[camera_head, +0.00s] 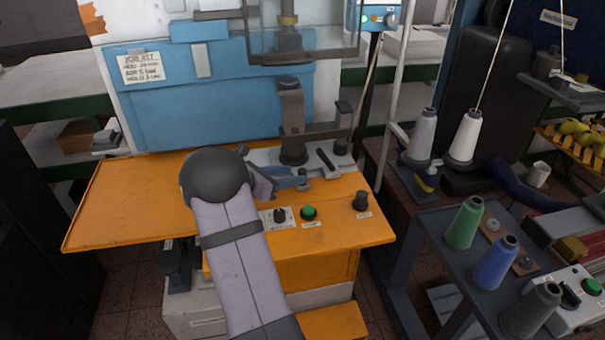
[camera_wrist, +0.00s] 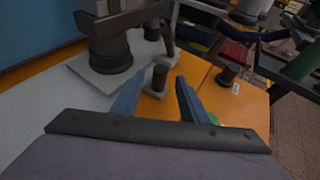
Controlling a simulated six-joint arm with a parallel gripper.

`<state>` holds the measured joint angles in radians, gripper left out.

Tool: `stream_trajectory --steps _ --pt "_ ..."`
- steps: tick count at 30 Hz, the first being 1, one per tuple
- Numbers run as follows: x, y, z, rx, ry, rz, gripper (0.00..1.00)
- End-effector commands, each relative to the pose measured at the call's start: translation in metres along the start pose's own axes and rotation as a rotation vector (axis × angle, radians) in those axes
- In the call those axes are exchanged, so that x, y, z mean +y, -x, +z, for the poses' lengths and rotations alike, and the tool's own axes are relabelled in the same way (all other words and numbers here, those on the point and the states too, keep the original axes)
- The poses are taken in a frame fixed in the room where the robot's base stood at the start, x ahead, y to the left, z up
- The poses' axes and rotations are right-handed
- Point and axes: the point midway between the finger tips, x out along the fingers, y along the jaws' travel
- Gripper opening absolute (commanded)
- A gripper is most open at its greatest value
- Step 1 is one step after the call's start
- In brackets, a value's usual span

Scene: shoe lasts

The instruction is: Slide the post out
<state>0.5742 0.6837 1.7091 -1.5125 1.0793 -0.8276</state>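My gripper (camera_head: 299,178) reaches over the orange table of the machine, its blue fingers low near the light grey base plate. In the wrist view its two fingers (camera_wrist: 161,84) stand apart with nothing held between them. A short dark post (camera_wrist: 160,76) shows beyond the gap between the fingertips, on a small grey foot. In the head view a short dark piece (camera_head: 326,158), apparently this post, leans just right of the fingers. A taller dark column (camera_head: 292,122) rises from the plate behind it. Whether a finger touches the post cannot be told.
A slim dark upright (camera_head: 342,127) stands at the plate's back right. A green button (camera_head: 309,212) and a dark knob (camera_head: 361,201) sit on the table's front right. Thread cones (camera_head: 465,222) stand on a separate cart at right. The table's left side is clear.

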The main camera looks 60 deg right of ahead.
Motion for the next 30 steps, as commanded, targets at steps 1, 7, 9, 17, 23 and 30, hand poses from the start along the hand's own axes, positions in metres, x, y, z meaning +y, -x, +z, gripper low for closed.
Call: stream_trajectory --steps 1,7,9,17,23,30 --pt "-0.001 -0.007 0.000 0.002 0.000 -0.003 0.40" --pt "-0.001 -0.034 0.000 0.002 -0.002 -0.003 0.40" --pt "-0.001 -0.041 0.000 0.002 -0.001 -0.002 0.40" --pt "0.000 -0.055 0.000 0.002 -0.001 0.001 0.40" --pt "0.000 -0.056 -0.001 0.002 -0.002 0.001 0.40" --pt "0.000 -0.055 -0.001 0.002 -0.002 0.001 0.00"
